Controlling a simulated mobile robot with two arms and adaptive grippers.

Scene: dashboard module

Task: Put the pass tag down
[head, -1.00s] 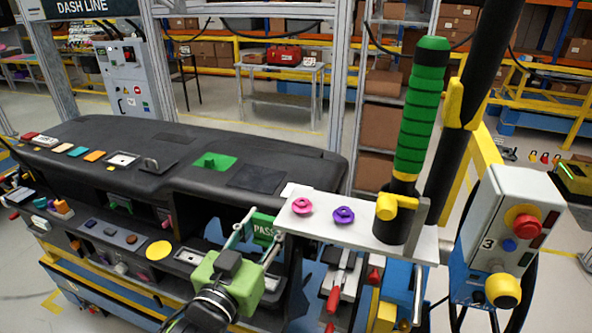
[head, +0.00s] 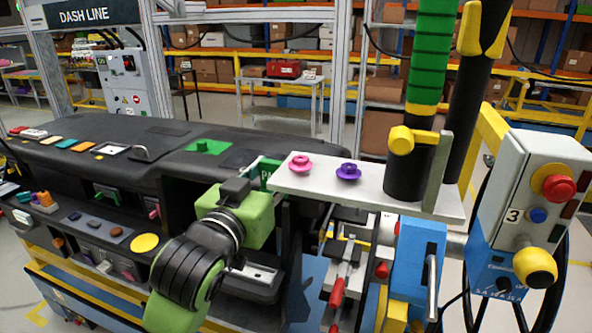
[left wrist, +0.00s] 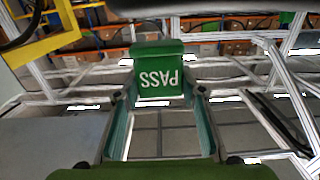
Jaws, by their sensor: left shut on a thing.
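The pass tag (head: 267,173) is a green plate with white lettering. In the head view, it is partly hidden behind the left end of the light grey shelf (head: 395,197) and my green gripper body. My left gripper (head: 262,174) is shut on the tag. In the left wrist view, the tag (left wrist: 160,77) sits between the two finger ends, with PASS upside down. I cannot tell whether the tag touches the shelf. My right gripper is not in view.
A pink knob (head: 300,163) and a purple knob (head: 348,172) sit on the shelf. A thick green-and-black post (head: 420,100) stands towards its right end. The dark dashboard (head: 130,160) lies to the left. A control box (head: 515,205) is at the right.

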